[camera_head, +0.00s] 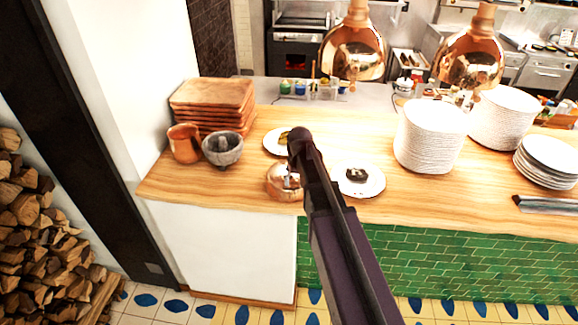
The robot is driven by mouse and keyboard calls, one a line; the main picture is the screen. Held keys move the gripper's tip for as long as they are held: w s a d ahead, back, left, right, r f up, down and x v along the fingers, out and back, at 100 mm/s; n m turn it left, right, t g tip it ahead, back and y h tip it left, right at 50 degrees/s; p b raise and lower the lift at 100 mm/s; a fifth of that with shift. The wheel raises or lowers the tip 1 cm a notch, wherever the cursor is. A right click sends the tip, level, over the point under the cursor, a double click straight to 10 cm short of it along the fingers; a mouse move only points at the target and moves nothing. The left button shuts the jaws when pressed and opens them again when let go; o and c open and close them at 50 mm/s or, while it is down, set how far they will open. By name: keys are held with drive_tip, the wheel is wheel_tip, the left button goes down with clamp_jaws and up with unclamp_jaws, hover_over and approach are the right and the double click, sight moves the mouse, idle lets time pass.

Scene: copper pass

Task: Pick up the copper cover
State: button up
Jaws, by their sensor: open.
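The copper cover (280,184) is a small shiny dome on the wooden counter (240,187), near its front edge and left of centre. My dark arm rises from the bottom of the view and crosses just right of the cover, hiding part of its right side. The end of my arm bends over close to the cover in the picture. My gripper's fingers cannot be made out, and I cannot tell how far they are from the cover.
A plate with dark food (357,176) sits right of my arm, and another plate (272,145) is behind the cover. A stone bowl (222,150), copper mug (185,143) and stacked boards (212,95) stand left. Plate stacks (430,137) stand right. Copper lamps (353,50) hang above.

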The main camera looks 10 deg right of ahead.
drive_tip(key=w+r+p, duration=0.8)
drive_tip(key=w+r, duration=0.1)
drive_tip(key=shift+r, duration=0.4)
drive_tip(key=shift+w+d+f, duration=0.1)
drive_tip(key=f+b, duration=0.5)
drive_tip(key=w+f+b, duration=0.1)
drive_tip(key=f+b, duration=0.2)
drive_tip(key=shift+f, duration=0.2)
drive_tip(key=shift+f, duration=0.1)
idle(0.5)
drive_tip(key=shift+w+a+f+b, duration=0.1)
drive_tip(key=shift+w+f+b, duration=0.05)
drive_tip(key=shift+f+b, duration=0.7)
drive_tip(key=shift+w+a+f+b, duration=0.1)
drive_tip(key=shift+w+f+b, duration=0.05)
drive_tip(key=shift+f+b, duration=0.75)
drive_tip(key=shift+w+a+f+b, duration=0.1)
drive_tip(key=shift+w+f+b, duration=0.05)
drive_tip(key=shift+f+b, duration=0.7)
drive_tip(key=shift+r, duration=0.2)
clamp_jaws()
